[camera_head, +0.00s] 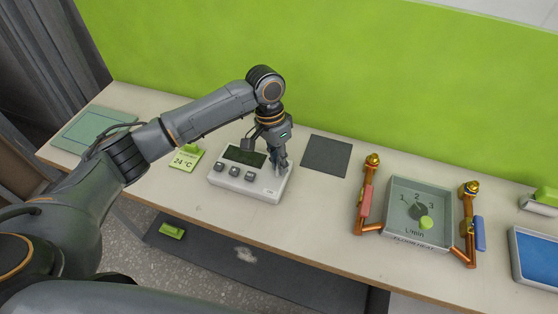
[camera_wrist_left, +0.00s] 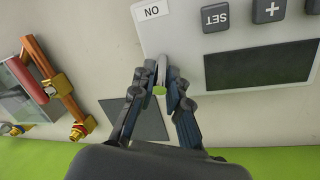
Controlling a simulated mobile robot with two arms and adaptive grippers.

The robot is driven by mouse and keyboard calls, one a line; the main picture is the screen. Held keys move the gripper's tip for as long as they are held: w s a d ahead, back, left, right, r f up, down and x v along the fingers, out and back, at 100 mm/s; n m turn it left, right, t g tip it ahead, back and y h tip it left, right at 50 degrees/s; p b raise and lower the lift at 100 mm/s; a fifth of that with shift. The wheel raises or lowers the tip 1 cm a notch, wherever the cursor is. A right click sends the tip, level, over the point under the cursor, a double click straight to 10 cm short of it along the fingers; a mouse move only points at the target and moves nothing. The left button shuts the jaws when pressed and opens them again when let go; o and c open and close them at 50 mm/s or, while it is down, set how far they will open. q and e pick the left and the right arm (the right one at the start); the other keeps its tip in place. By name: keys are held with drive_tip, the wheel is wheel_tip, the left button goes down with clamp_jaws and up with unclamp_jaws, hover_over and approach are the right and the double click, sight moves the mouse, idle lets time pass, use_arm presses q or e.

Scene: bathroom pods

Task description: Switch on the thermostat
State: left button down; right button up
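The thermostat (camera_head: 225,180) is a white box with a dark, blank display and several grey buttons, lying on the table. In the left wrist view the thermostat (camera_wrist_left: 185,35) shows upside down, with an "ON" label near a small pale switch lever (camera_wrist_left: 161,72) with a greenish end. My left gripper (camera_head: 281,168) points down at the right part of the thermostat. In the wrist view my left gripper (camera_wrist_left: 161,78) has its fingertips close together, one on each side of the lever, seemingly touching it. The head view hides the lever behind the fingers. My right gripper is out of view.
A note (camera_head: 186,158) reading 24 °C stands left of the thermostat. A dark square plate (camera_head: 327,156) lies to its right. Farther right is a flow meter box (camera_head: 405,188) between copper pipes (camera_head: 366,195). A green wall (camera_head: 330,70) rises behind the table.

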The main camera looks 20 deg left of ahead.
sight(275, 181)
use_arm(q)
drive_tip(key=shift+r, duration=0.1)
drive_tip(key=shift+s+r+t+p, duration=0.2)
drive_tip(key=shift+t+p, duration=0.3)
drive_tip(key=shift+p, duration=0.4)
drive_tip(key=shift+s+t+p, duration=0.45)
drive_tip(key=shift+t+p, duration=0.55)
drive_tip(key=shift+p, duration=0.25)
drive_tip(key=shift+s+t+p, duration=0.25)
drive_tip(key=shift+t+p, duration=0.2)
drive_tip(key=shift+t, duration=0.45)
drive_tip(key=shift+s+f+m+t, duration=0.2)
drive_tip(key=shift+s+m+t, duration=0.15)
drive_tip(key=shift+t, duration=0.65)
drive_tip(key=shift+s+f+t, duration=0.1)
drive_tip(key=shift+s+t, duration=0.2)
drive_tip(key=shift+t, duration=0.7)
